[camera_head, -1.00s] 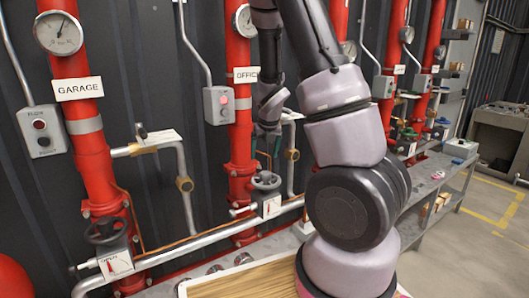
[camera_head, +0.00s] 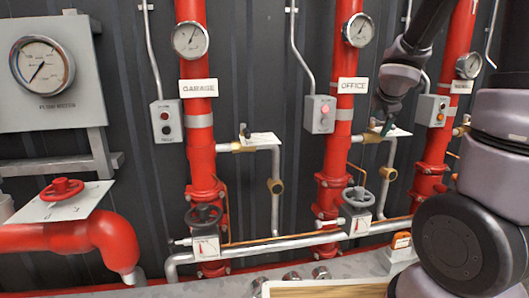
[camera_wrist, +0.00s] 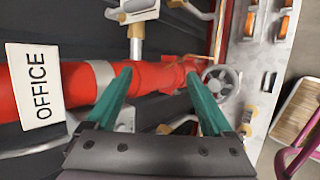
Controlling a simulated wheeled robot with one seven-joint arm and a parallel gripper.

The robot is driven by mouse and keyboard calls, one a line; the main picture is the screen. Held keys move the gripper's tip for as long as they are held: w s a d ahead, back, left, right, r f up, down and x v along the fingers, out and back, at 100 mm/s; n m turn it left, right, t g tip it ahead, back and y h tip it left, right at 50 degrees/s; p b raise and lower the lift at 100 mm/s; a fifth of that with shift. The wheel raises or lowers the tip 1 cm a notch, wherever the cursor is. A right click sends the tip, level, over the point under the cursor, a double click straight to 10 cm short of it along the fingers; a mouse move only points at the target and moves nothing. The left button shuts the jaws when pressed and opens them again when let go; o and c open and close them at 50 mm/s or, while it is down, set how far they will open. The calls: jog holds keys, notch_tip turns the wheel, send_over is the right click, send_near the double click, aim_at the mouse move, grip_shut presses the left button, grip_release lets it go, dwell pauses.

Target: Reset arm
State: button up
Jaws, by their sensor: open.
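My arm stands at the right of the head view, its dark forearm reaching up and its wrist bending down near the OFFICE pipe. My gripper (camera_head: 378,126) hangs just right of the red OFFICE pipe (camera_head: 335,150), over a small valve with a white tag. In the wrist view my gripper's two green fingers (camera_wrist: 158,95) are spread apart with nothing between them. The red OFFICE pipe (camera_wrist: 155,75) lies beyond the fingers, with its white OFFICE sign (camera_wrist: 35,85) at the left. I cannot tell how far the fingertips are from the pipe.
The GARAGE pipe (camera_head: 200,150) with its black handwheel (camera_head: 203,215) stands left of centre. A grey button box (camera_head: 320,115) and a grey handwheel (camera_head: 358,197) are close to my gripper. A red valve wheel (camera_head: 61,189) and a large gauge (camera_head: 42,62) are at the far left.

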jog(key=s+r+m, duration=0.5)
jog(key=s+m, duration=0.1)
jog(key=m, duration=0.2)
jog(key=s+a+r+m+y, duration=0.2)
jog(key=s+a+m, duration=0.4)
jog(key=s, duration=0.3)
jog(key=s+a+r+m+g+y, duration=0.1)
jog(key=s+a+r+m+y, duration=0.1)
jog(key=s+a+m, duration=0.4)
jog(key=s+r+m, duration=0.1)
jog(key=s+m, duration=0.1)
jog(key=s, duration=0.1)
jog(key=shift+m, duration=0.4)
